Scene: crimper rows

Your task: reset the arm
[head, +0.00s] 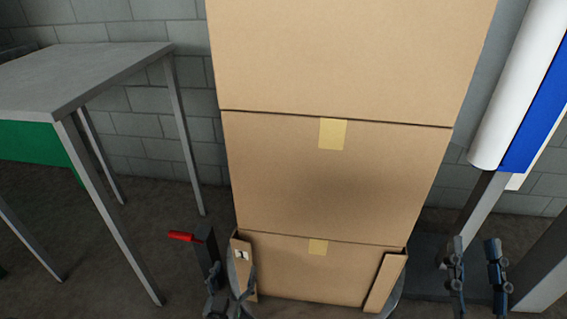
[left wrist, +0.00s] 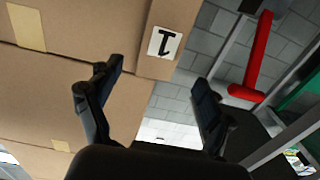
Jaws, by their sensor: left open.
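My left gripper (head: 231,293) is low in the head view, in front of the lower left corner of a stack of cardboard boxes (head: 335,180). In the left wrist view its two dark fingers (left wrist: 158,88) stand apart with nothing between them. The cardboard (left wrist: 60,95) and a white label with a black mark (left wrist: 164,43) show beyond the fingers. My right gripper (head: 476,270) is at the lower right of the head view, right of the boxes. Its two fingers point up and stand apart, with nothing seen between them.
A red bar (head: 181,236) on a dark post stands left of my left gripper; a red bar (left wrist: 257,60) also shows in the left wrist view. A grey table (head: 85,75) stands at the left. A white and blue panel (head: 522,95) is at the right.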

